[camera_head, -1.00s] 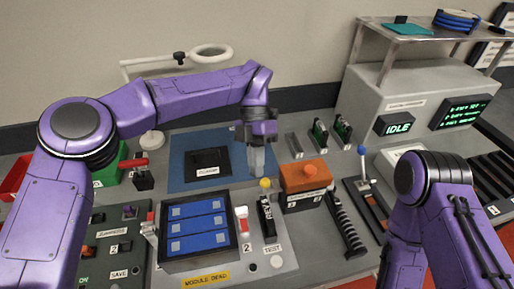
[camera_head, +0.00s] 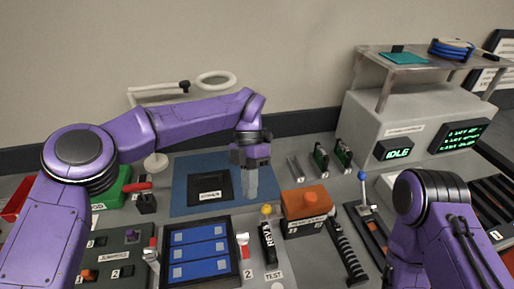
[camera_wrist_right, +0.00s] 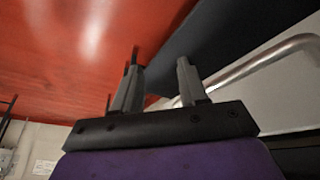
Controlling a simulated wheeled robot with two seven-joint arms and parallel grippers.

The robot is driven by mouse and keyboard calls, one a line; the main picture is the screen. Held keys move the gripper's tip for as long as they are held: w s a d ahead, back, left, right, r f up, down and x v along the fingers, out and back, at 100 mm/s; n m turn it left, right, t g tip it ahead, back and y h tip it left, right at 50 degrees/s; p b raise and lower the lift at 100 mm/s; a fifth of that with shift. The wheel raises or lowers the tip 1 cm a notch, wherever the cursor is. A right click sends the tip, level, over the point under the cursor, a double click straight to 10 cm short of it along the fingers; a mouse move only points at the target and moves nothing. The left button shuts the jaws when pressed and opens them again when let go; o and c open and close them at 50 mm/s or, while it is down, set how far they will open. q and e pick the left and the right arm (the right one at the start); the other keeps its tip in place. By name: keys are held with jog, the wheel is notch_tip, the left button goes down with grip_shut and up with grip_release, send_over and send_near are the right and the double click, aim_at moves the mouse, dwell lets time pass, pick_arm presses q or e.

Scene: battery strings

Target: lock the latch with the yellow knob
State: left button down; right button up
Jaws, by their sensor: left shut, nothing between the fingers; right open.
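The yellow knob (camera_head: 266,209) sits atop a black upright latch (camera_head: 268,242) beside the battery module, just left of the orange-topped box. My left gripper (camera_head: 250,190) is shut and empty, pointing down. In the head view its tips appear just above and left of the yellow knob, with a small gap between them; I cannot tell the depth of this gap. My right gripper (camera_wrist_right: 160,80) is open with nothing between its fingers in the right wrist view. It is not visible in the head view, where only my right arm shows.
The blue-celled battery module (camera_head: 200,250) lies left of the latch, with a red-and-white lever (camera_head: 243,245) between them. The orange-topped box (camera_head: 306,201) stands close on the right. A blue mat (camera_head: 182,192) with a black block lies behind. A blue-knobbed lever (camera_head: 363,188) stands farther right.

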pick_arm(q)
jog(key=a+p+v, duration=0.1)
jog(key=p+v, duration=0.1)
jog(key=v, duration=0.9)
jog(key=shift+w+f, duration=0.2)
jog(key=shift+w, duration=0.15)
pick_arm(e)
notch_tip(320, 180, up, 4)
jog(key=shift+d+f, duration=0.1)
jog(key=shift+d, duration=0.1)
jog(key=shift+s, duration=0.1)
